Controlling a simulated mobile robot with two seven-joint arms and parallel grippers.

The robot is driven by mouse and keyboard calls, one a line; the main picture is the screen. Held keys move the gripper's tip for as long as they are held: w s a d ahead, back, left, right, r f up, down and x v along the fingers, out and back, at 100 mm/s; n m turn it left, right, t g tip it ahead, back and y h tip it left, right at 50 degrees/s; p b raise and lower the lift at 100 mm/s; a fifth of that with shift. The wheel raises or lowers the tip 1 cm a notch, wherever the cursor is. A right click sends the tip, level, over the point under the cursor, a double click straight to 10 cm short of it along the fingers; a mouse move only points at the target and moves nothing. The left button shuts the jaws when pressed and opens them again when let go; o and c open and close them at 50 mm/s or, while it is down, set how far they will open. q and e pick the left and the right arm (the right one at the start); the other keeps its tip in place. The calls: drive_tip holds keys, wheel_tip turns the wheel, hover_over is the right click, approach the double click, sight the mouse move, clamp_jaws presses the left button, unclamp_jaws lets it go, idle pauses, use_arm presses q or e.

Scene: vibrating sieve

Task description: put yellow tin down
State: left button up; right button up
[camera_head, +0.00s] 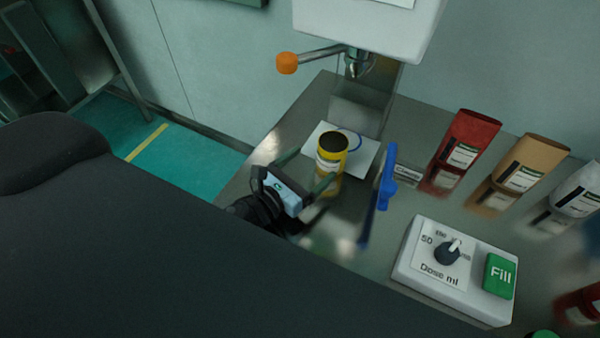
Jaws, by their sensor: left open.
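The yellow tin (331,160) stands upright on a white sheet (361,162) with a blue ring mark, on the metal table. It has a dark open top and a white label. My left gripper (311,180) is open, with its fingers at the near left side of the tin. Whether the fingers touch the tin is hard to tell. My right gripper is not in view.
A dispenser with an orange-tipped lever (287,63) and a spout stands behind the tin. To the right are a blue tool (387,178), red (466,140) and tan (532,161) bags, and a dose box (458,272) with a dial and green Fill button.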

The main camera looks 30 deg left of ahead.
use_arm(q)
drive_tip(key=shift+v, duration=1.55)
